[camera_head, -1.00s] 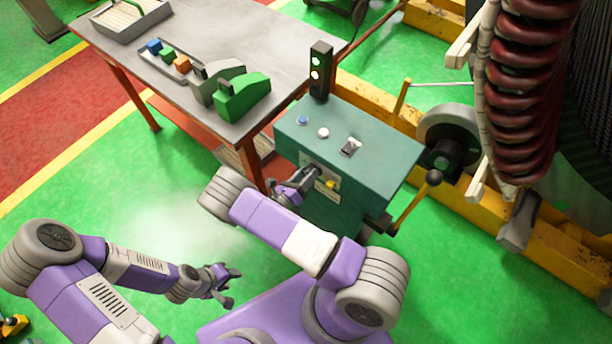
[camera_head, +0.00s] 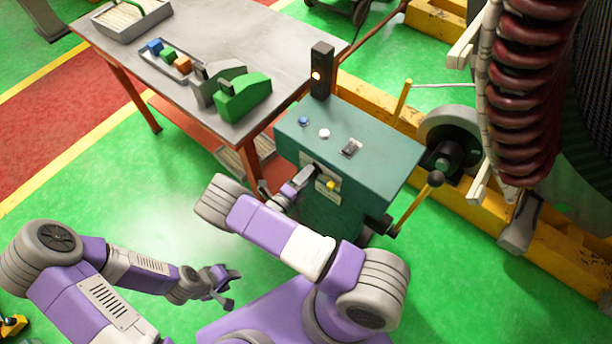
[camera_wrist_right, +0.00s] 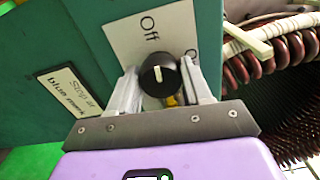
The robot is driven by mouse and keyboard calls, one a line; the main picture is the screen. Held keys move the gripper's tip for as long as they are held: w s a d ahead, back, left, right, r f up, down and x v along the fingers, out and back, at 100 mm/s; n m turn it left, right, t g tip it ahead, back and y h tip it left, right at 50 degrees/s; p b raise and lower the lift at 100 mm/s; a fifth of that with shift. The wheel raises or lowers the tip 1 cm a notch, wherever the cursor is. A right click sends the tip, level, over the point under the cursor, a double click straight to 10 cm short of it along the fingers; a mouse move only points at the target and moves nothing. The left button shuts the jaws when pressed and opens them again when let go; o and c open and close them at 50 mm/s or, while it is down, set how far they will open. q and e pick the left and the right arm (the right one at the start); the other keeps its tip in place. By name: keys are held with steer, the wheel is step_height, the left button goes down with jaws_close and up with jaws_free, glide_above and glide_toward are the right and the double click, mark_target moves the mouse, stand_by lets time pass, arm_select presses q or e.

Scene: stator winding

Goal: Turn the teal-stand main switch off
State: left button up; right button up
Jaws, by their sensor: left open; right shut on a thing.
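The teal stand (camera_head: 370,140) is right of the table, with a pale switch plate on its near side. In the right wrist view, the black main switch knob (camera_wrist_right: 158,76) sits between my right gripper's fingers (camera_wrist_right: 160,85). The knob's white line points roughly up toward the "Off" label (camera_wrist_right: 150,25). A second label starting with "O" is partly hidden at right. My right gripper (camera_head: 308,175) is shut on the knob, which is largely hidden in the head view. My left gripper (camera_head: 228,286) is open and empty over the green floor.
A yellow-handled lever (camera_head: 418,205) sticks out at the stand's right. The grey table (camera_head: 250,35) holds coloured blocks and a green part (camera_head: 243,97). A large coil (camera_head: 535,90) stands at right.

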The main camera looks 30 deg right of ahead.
steer(key=shift+d+r+n, duration=0.1)
steer(key=shift+n, duration=0.4)
steer(key=o, duration=1.1)
steer(key=shift+c, duration=0.2)
steer(key=v, duration=0.7)
steer(key=shift+a, duration=0.3)
